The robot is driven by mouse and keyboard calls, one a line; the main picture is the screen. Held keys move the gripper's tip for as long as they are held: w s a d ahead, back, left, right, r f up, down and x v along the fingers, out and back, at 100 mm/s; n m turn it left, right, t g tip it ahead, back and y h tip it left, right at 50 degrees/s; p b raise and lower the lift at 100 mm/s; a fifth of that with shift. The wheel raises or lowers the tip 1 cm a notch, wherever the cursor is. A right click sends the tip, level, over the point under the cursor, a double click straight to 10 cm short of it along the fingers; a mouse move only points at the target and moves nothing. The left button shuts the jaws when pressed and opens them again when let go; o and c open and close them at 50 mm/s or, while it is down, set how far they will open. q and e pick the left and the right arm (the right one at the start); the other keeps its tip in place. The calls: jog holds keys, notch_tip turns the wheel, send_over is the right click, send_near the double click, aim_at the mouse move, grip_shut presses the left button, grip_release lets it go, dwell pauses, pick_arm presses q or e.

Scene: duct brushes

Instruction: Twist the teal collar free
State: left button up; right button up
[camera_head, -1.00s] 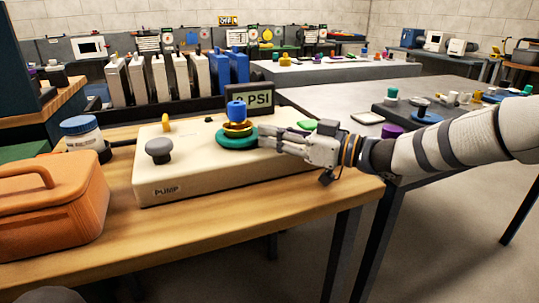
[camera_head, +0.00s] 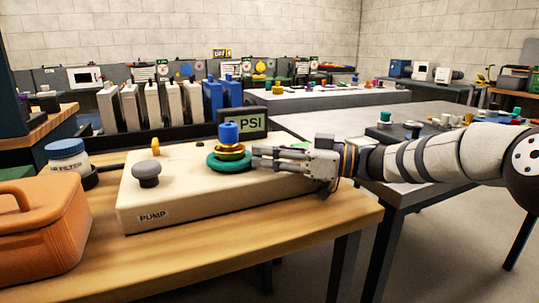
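The teal collar (camera_head: 216,167) is a ring around the base of a gold fitting (camera_head: 229,151) with a blue cap (camera_head: 228,133) on top. It sits on the cream pump box (camera_head: 185,190), marked PUMP. My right gripper (camera_head: 256,157) comes in from the right, fingers pointing left and level with the collar. Its fingertips are at the collar's right edge; I cannot tell whether they touch it or how far the fingers are apart. My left gripper is not in view.
A grey knob (camera_head: 146,173) stands on the pump's left part. A dark PSI display (camera_head: 243,122) is behind the collar. An orange case (camera_head: 40,225) and a blue-lidded jar (camera_head: 67,160) are at the left. The wooden table's front strip (camera_head: 270,240) is clear.

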jog(key=shift+o, duration=0.7)
